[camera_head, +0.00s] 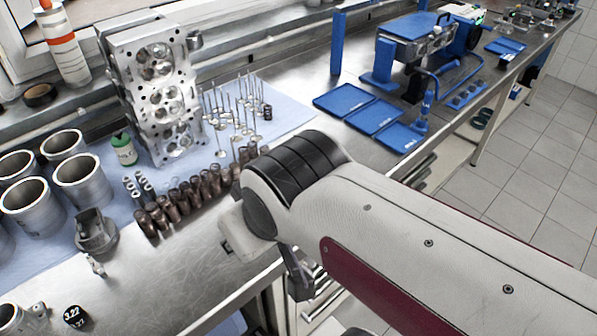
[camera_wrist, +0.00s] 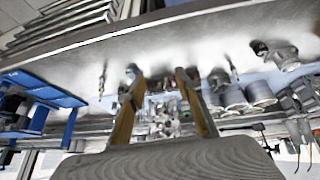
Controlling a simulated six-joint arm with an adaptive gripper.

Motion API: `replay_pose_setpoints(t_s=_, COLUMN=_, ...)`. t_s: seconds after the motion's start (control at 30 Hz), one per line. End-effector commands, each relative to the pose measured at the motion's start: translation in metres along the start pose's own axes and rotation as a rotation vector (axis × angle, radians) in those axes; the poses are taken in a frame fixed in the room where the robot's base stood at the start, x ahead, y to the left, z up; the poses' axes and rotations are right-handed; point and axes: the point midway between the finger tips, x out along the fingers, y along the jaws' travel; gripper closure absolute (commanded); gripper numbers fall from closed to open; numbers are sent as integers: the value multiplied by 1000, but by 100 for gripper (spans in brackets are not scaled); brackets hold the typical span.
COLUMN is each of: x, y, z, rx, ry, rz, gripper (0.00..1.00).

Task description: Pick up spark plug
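A small slim metal piece that looks like the spark plug (camera_head: 96,265) lies on the bare steel bench, left of my arm in the head view. A similar small slim piece (camera_wrist: 231,66) shows right of my fingers in the wrist view; I cannot be sure that it is the same one. Another thin piece (camera_wrist: 103,80) is left of the fingers there. My gripper (camera_wrist: 159,76) is open, its two yellowish fingers apart with no object held between them. In the head view my arm hides the fingertips.
A cylinder head (camera_head: 150,90), valves, brown springs (camera_head: 160,212) and cylinder liners (camera_head: 80,180) stand on a blue cloth. A grey part (camera_head: 95,232) is close to the small piece. Blue trays (camera_head: 345,100) are farther right. Bare bench lies in front.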

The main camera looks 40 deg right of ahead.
Motion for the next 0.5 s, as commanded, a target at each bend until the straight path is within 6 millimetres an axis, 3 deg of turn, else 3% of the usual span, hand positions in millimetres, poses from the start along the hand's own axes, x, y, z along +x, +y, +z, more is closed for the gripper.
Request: replay_pose_setpoints(t_s=0.5, x=49, y=130, z=-83, rx=-43, ry=144, rz=302, gripper=65)
